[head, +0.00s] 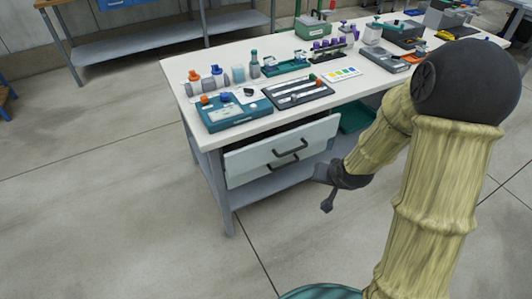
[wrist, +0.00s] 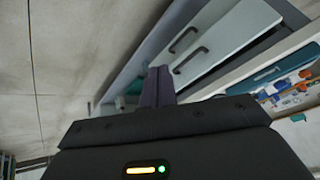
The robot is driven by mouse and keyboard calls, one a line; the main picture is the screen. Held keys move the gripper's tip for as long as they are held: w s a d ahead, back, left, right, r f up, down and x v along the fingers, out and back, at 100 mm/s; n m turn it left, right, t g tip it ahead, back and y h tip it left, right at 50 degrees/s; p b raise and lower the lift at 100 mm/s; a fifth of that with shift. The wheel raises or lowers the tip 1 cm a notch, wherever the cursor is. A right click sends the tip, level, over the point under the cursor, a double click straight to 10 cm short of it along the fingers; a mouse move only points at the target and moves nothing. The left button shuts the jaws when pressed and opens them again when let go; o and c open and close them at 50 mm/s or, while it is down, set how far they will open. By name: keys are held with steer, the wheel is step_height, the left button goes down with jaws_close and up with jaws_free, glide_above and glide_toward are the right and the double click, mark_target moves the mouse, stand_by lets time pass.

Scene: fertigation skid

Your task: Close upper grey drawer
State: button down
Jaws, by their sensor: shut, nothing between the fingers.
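The upper grey drawer (head: 285,146) is under the left part of the worktable. It is pulled out, with its dark inside showing behind the top edge of its pale front. Its front has a dark bar handle (head: 290,147). In the wrist view the pale drawer front (wrist: 235,28) fills the upper middle. My gripper (head: 327,205) is to the right of the drawer and lower, apart from it, in free air. In the wrist view its fingers (wrist: 158,86) are together and empty, below the handles.
A lower drawer (head: 245,176) with a similar handle sits beneath the upper one. The worktable (head: 185,92) carries a teal case (head: 232,112), a dark tray (head: 298,92) and several bottles. A teal bin (head: 356,117) is under the table. The floor in front is clear.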

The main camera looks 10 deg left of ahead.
mark_target(263, 144)
steer(key=w+a+f+m+t+y+b, duration=0.4)
steer(key=w+a+f+m+t+y, duration=0.4)
steer(key=w+a+f+m, duration=0.1)
step_height(263, 144, down, 3)
steer(key=a+m, duration=0.1)
steer(key=a, duration=0.1)
steer(key=shift+w+a+t, duration=0.3)
steer(key=shift+w+a, duration=0.05)
steer(key=b+x, duration=0.1)
steer(key=x, duration=1.3)
steer(key=shift+r, duration=0.1)
